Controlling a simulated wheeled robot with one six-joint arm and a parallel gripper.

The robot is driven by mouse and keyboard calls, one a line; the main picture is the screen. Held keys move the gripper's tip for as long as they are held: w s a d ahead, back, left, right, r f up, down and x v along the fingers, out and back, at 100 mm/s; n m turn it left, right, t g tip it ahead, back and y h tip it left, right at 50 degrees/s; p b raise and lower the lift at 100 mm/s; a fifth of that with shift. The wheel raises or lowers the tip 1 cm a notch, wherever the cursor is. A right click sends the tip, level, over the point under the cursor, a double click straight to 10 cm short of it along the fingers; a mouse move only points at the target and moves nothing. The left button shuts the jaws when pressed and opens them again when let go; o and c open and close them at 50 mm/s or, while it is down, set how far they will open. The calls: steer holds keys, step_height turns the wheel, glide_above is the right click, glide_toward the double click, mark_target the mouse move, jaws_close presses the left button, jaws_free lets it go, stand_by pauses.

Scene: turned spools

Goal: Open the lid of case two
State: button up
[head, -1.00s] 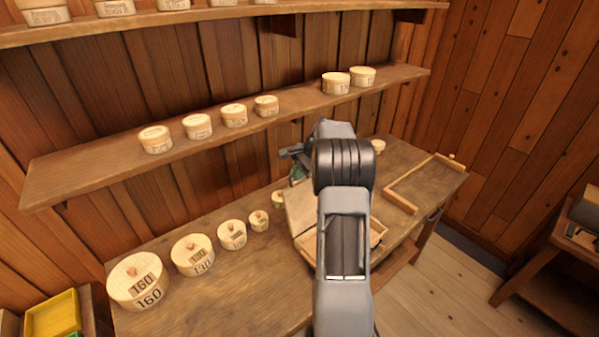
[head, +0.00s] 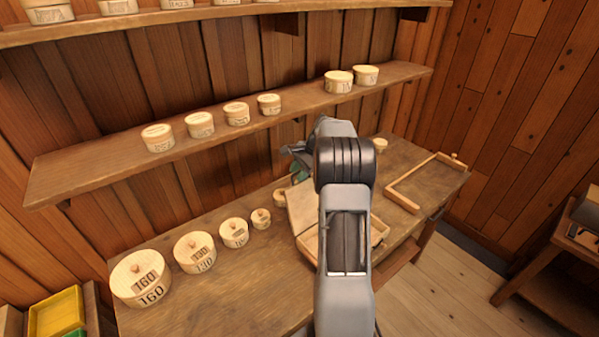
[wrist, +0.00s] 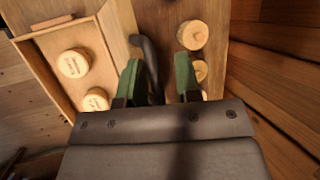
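A wooden case (head: 379,231) stands on the bench, mostly hidden behind my arm in the head view. Its pale lid panel (head: 302,205) shows on its left side and looks raised and tilted. In the wrist view the case is open at the left (wrist: 104,62), with round pale spools inside, and the lid panel (wrist: 120,35) stands beside it. My gripper (wrist: 158,80) is open, its green fingers wide apart. A dark curved handle-like piece (wrist: 149,60) lies between them, nearer the left finger; I cannot tell whether it touches. In the head view the fingers are partly hidden.
Round lidded boxes stand along the bench left of the case, the largest marked 160 (head: 141,278). Smaller round boxes (wrist: 192,36) are close to the right finger. A shelf (head: 100,163) runs above the bench.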

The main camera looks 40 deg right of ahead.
steer(key=shift+f, duration=0.2)
steer(key=b+v, duration=0.1)
steer(key=v, duration=1.3)
steer(key=shift+b, duration=0.4)
steer(key=shift+r, duration=0.1)
